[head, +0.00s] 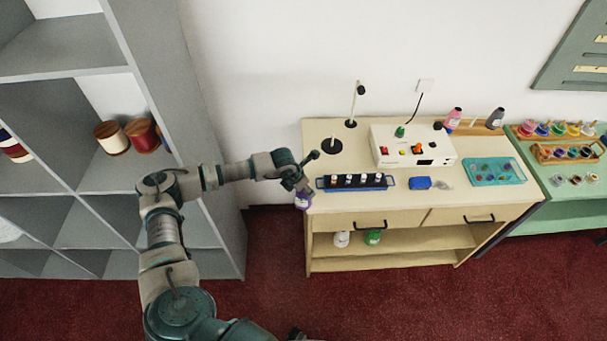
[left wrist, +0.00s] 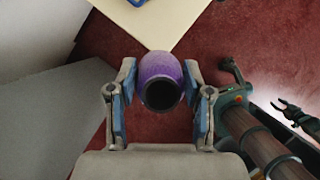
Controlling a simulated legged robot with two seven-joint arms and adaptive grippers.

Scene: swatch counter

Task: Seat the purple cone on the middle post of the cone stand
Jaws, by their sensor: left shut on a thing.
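The purple cone (left wrist: 160,75) is between the fingers of my left gripper (left wrist: 161,90), which is shut on it; its dark open end faces the wrist camera. In the head view the purple cone (head: 302,201) hangs under my left gripper (head: 300,191), by the counter's left front edge. The cone stand (head: 474,129) is a wooden strip at the back of the counter. A pink cone is at its left end and a dark grey cone at its right end; the pale middle post (head: 473,122) is bare. My right gripper (left wrist: 281,105) appears small and open in the left wrist view.
A white control box (head: 415,148), a dark rack (head: 355,183) with several white-topped pieces, a blue block (head: 420,183) and a teal tray (head: 494,172) stand on the counter. Two upright rods stand at its back left. Grey shelving (head: 205,120) is at the left.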

